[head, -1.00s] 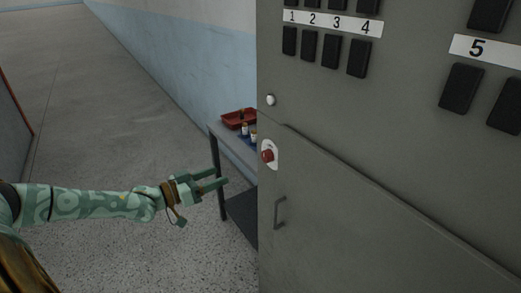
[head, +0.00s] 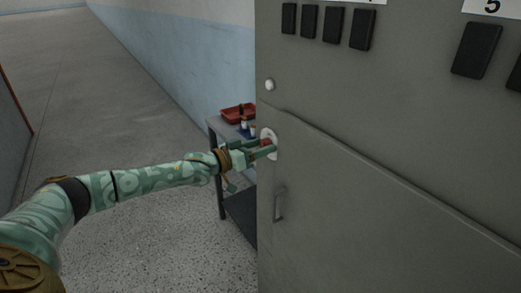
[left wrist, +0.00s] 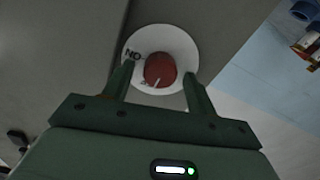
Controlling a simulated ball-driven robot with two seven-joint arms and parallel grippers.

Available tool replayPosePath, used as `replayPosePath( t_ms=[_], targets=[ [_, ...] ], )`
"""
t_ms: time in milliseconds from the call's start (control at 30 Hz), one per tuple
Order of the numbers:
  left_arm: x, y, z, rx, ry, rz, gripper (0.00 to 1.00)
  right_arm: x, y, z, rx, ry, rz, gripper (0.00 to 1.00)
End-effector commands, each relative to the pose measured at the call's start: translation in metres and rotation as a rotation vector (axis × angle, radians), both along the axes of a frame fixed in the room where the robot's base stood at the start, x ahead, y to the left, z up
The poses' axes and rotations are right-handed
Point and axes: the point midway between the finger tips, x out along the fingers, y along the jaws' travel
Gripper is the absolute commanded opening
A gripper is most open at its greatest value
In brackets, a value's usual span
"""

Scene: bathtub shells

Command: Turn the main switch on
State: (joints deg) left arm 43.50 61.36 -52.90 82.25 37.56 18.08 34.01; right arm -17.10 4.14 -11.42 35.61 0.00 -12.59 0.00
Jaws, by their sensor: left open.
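The main switch is a red knob (left wrist: 160,70) with a white pointer mark, on a round white plate (left wrist: 182,44) with lettering, on the grey cabinet. In the head view the red knob (head: 266,142) is partly covered by my gripper. My left gripper (head: 272,150) is at the plate, its fingers on either side of the knob. In the left wrist view its open fingers (left wrist: 158,82) straddle the knob with gaps at both sides; I cannot tell whether either touches. My right gripper is out of view.
The grey cabinet (head: 380,130) fills the right, with black switches (head: 333,25), a white button (head: 270,85) and a door handle (head: 279,205). A small table (head: 213,130) with a red tray (head: 238,113) and bottles stands behind. The floor at left is clear.

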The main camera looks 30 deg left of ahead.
Motion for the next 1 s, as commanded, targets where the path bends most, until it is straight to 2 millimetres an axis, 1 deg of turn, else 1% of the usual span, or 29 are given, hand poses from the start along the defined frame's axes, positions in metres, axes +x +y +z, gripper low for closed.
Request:
replayPosePath(
  t_ms=[267,300,367,400,433,467,767,1000],
  targets=[
    [0.002,-0.001,0.000,0.000,0.000,0.000,0.57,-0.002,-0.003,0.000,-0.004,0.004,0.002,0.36],
    [0.002,-0.001,0.000,0.000,0.000,0.000,0.52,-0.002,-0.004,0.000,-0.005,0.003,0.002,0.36],
    [0.002,-0.001,0.000,0.000,0.000,0.000,0.35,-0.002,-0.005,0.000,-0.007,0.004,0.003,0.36],
    [0.002,-0.001,0.000,0.000,0.000,0.000,0.24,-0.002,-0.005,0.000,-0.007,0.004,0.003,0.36],
    [0.002,-0.001,0.000,0.000,0.000,0.000,0.16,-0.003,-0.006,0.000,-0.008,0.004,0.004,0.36],
    [0.002,-0.001,0.000,0.000,0.000,0.000,0.12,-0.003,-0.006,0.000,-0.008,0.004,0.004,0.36],
    [0.002,-0.001,0.001,0.021,-0.010,0.000,0.13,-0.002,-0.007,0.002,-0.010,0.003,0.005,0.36],
    [0.001,-0.001,0.002,0.127,-0.054,0.000,0.13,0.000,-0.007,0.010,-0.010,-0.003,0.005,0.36]
  ],
)
